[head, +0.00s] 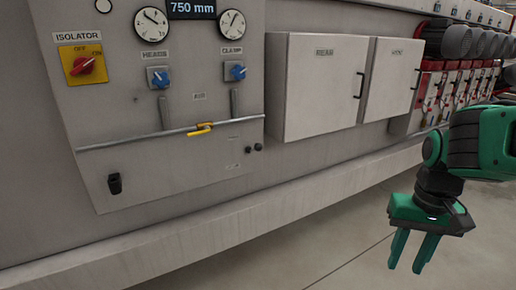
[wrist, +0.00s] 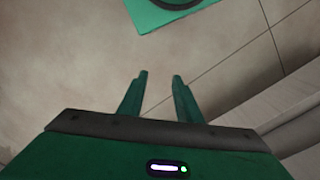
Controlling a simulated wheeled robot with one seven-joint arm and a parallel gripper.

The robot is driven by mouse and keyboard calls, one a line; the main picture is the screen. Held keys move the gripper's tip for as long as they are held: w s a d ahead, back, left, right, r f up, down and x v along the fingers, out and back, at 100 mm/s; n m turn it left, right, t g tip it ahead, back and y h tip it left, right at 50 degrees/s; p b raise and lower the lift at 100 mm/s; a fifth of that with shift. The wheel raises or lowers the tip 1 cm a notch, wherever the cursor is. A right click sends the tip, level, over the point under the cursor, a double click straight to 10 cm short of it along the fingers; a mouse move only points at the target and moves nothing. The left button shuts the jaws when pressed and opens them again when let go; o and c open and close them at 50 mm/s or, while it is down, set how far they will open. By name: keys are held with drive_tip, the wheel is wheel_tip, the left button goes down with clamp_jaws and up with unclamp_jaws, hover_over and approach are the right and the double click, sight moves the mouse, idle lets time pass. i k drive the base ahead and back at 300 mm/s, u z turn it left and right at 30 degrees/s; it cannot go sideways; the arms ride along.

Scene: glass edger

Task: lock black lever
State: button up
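The black lever (head: 115,183) is a small black handle low on the left of the grey control panel, and it hangs roughly upright. Whether it is locked cannot be told. My gripper (head: 408,268) is at the right of the head view, far from the lever and in front of the machine's lower ledge. Its two green fingers point down and stand apart. In the wrist view the fingers (wrist: 160,75) are also apart, with only floor between them. The lever is not in the wrist view.
The panel carries a yellow isolator plate with a red knob (head: 83,65), blue knobs (head: 158,77), grey levers and a horizontal rail with a yellow clip (head: 200,129). White cabinets (head: 320,85) stand to the right. A ledge (head: 200,235) runs below. The floor in front is clear.

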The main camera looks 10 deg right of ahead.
sight(258, 147)
drive_tip(key=k, duration=0.65)
drive_tip(key=u, duration=0.2)
drive_tip(key=i, duration=1.6)
drive_tip(key=z, duration=0.3)
